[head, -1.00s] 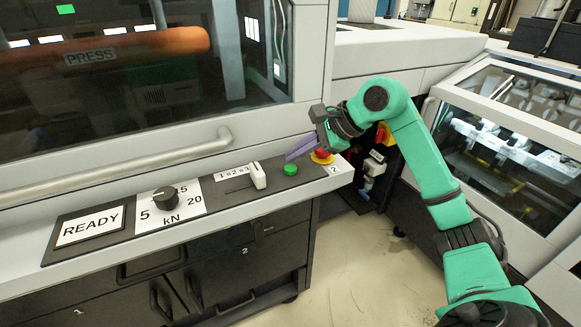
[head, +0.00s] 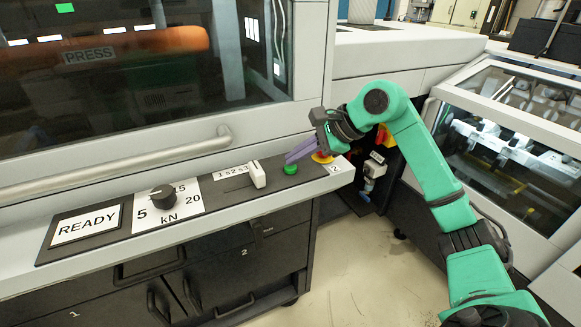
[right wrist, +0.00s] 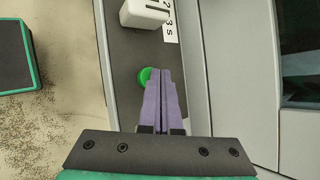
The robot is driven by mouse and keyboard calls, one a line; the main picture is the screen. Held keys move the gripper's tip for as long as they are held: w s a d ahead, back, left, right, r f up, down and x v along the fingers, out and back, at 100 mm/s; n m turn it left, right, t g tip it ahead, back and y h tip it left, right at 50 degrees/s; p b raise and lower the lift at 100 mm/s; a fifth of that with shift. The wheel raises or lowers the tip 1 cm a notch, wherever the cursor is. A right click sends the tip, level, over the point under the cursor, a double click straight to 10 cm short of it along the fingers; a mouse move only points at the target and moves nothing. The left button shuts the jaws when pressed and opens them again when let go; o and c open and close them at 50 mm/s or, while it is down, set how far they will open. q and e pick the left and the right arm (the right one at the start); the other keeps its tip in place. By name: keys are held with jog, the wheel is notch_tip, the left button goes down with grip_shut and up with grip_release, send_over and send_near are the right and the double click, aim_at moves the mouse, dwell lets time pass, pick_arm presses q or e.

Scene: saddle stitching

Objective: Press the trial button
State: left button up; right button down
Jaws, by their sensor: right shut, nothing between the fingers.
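A green round button (head: 290,169) sits on the dark control strip, between the white slider knob and a red button on a yellow base (head: 322,157). My right gripper (head: 288,160) is shut and empty, and its purple fingertips are at the green button. In the right wrist view, the shut fingers (right wrist: 160,75) reach to the green button (right wrist: 146,75) and cover part of it. I cannot tell whether they touch it or hang just above it. My left gripper is not in view.
The control strip also holds a white slider knob (head: 257,174), a black kN dial (head: 163,197) and a READY display (head: 86,225). A grey handrail (head: 130,165) runs along the press front behind the strip. Drawers (head: 243,262) lie below.

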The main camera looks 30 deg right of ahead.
aim_at(296, 167)
jog(key=shift+f+b, duration=0.4)
jog(key=shift+f, duration=0.05)
dwell(0.5)
jog(key=shift+r+p, duration=0.75)
jog(key=shift+r, duration=0.25)
notch_tip(296, 167, up, 5)
jog(key=p, duration=0.4)
jog(key=shift+r, duration=0.1)
